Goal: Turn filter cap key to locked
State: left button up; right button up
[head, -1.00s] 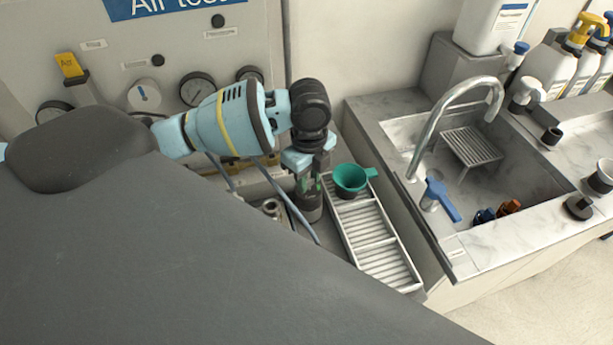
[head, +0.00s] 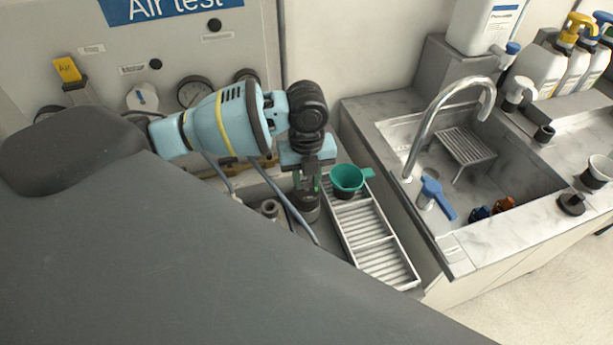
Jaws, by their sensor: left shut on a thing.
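My left gripper (head: 309,186) points down, its fingers shut at the top of a dark upright cylinder (head: 307,211), which appears to be the filter. The filter cap key is mostly hidden between the fingers; a small bit of green shows there. I cannot read any locked mark or the key's exact angle. My right gripper is not in view.
A green cup-like scoop (head: 347,179) stands just right of the gripper on a white slatted rack (head: 379,262). Grey hoses (head: 289,204) run close by on the left. A gauge panel (head: 236,52) rises behind; a sink (head: 490,185) lies to the right.

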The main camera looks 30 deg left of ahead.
aim_at(307, 183)
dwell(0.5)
pick_arm(q)
jog(key=o, duration=1)
jog(key=shift+r, duration=3.9)
